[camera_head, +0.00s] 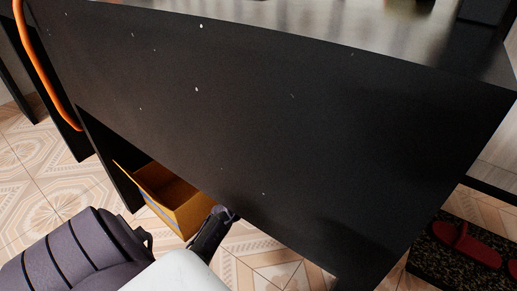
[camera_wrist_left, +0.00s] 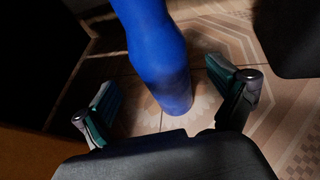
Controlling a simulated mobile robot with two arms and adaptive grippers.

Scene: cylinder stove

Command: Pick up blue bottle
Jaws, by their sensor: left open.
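The blue bottle (camera_wrist_left: 158,60) shows in the left wrist view, coming from the top edge down to its rounded end over the tiled floor. My left gripper (camera_wrist_left: 167,92) is open, with one green-padded finger on each side of the bottle. I see a gap between the bottle and each fingertip in that view. In the head view a dark part of my arm, near the left gripper, goes under the black table (camera_head: 290,120). The bottle is hidden in the head view. My right gripper is not in view.
The table's broad black side fills the head view. An orange open box (camera_head: 172,196) stands beneath it on the left. A dark padded object (camera_head: 75,255) is at the lower left. Red slippers (camera_head: 465,245) lie on a speckled dark mat (camera_head: 440,265) at the right.

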